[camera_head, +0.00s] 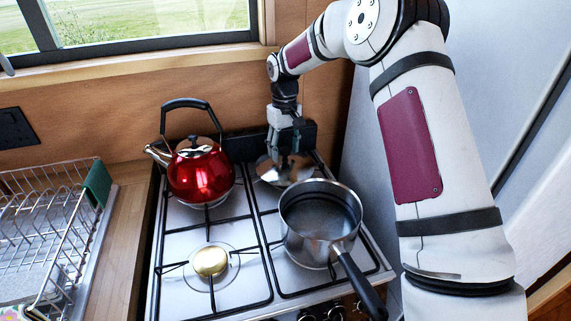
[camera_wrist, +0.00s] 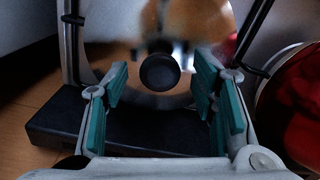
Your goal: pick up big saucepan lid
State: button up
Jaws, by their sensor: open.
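The big saucepan lid (camera_head: 270,173) is a shiny metal disc on the back right burner of the stove. In the wrist view the lid (camera_wrist: 120,62) fills the upper middle, with its round black knob (camera_wrist: 160,72) in the centre. My gripper (camera_head: 287,160) points down over the lid and hides part of it. In the wrist view my gripper (camera_wrist: 160,85) is open, with its teal finger pads on either side of the knob. I see no contact with the knob.
A red kettle (camera_head: 200,175) stands left of the lid on the back left burner. An open saucepan (camera_head: 321,215) stands in front, its black handle (camera_head: 361,287) toward the front right. A wire dish rack (camera_head: 45,230) is at the left. A wall is close behind the stove.

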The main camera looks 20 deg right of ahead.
jog(key=shift+f, duration=0.55)
grip_shut()
